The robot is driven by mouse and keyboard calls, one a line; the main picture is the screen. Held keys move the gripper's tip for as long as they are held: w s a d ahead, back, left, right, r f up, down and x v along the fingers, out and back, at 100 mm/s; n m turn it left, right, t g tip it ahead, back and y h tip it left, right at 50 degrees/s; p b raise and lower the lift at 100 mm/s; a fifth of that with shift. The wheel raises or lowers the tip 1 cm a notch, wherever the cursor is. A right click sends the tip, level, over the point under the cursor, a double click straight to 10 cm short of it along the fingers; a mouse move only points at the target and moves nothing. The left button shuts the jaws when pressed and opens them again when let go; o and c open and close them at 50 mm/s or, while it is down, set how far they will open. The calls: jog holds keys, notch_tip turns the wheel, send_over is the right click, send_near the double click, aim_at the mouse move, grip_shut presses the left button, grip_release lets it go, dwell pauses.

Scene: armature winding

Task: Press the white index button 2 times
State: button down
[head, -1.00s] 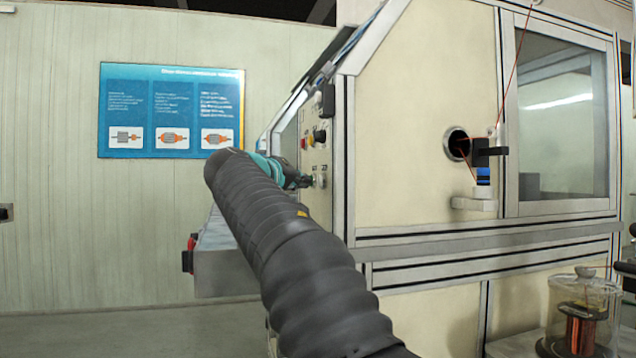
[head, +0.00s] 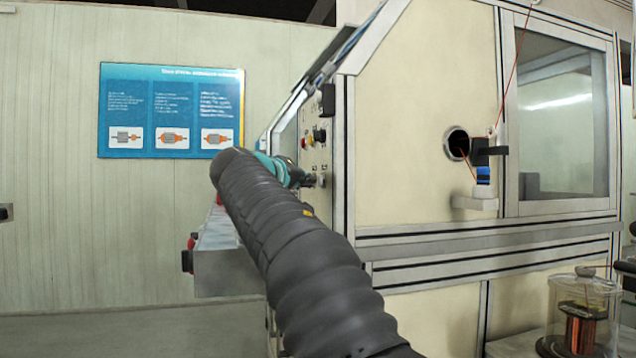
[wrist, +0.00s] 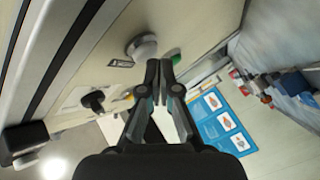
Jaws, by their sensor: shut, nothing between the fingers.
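The white index button (wrist: 142,46) is a round, pale knob on the cream control panel in the wrist view. In the head view, a pale round button (head: 321,180) shows low on the panel's side face. My gripper (wrist: 159,66) is shut and empty, its fingertips just below and right of the white button in the wrist picture. I cannot tell whether they touch it. In the head view my gripper (head: 308,181) is at the panel, close to that pale button, partly hidden behind my arm. A green button (wrist: 173,56) sits partly behind the fingertips.
A black knob (wrist: 95,100) is on the same panel. In the head view, a red button (head: 305,143) and a black knob (head: 319,136) sit above. A grey ledge (head: 225,272) juts out below the panel. A blue poster (head: 171,110) hangs behind on the wall.

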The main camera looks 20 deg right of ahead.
jog(key=shift+d, duration=0.45)
dwell(0.9)
jog(key=shift+a, duration=0.85)
jog(key=shift+d, duration=0.2)
jog(key=shift+d, duration=0.2)
dwell(0.3)
jog(key=shift+d, duration=0.45)
dwell(0.8)
jog(key=shift+a, duration=0.85)
